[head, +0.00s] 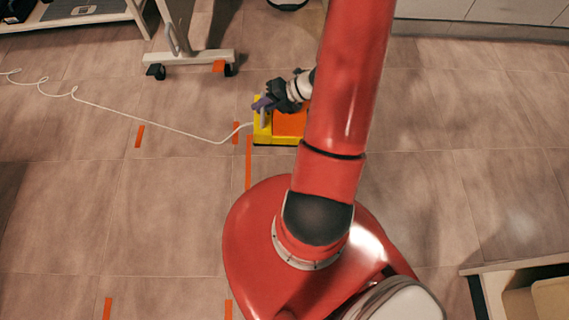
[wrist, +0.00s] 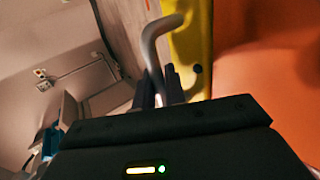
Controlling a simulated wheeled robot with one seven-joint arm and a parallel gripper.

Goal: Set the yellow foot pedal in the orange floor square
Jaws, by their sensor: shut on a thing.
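The yellow foot pedal (head: 263,136) has an orange tread and a grey bent handle. It sits just beyond my base, partly hidden by my red arm. In the wrist view the yellow side (wrist: 190,50) and orange tread fill the right. My gripper (head: 264,103) is shut on the pedal's handle, which rises between the fingers (wrist: 160,88) in the wrist view. I cannot tell whether the pedal touches the floor.
A white cable (head: 150,124) runs left from the pedal across the floor. A wheeled stand foot (head: 190,58) is beyond the pedal at the upper left. Cabinets (head: 480,12) line the far right. A pale box (head: 520,295) is at the lower right.

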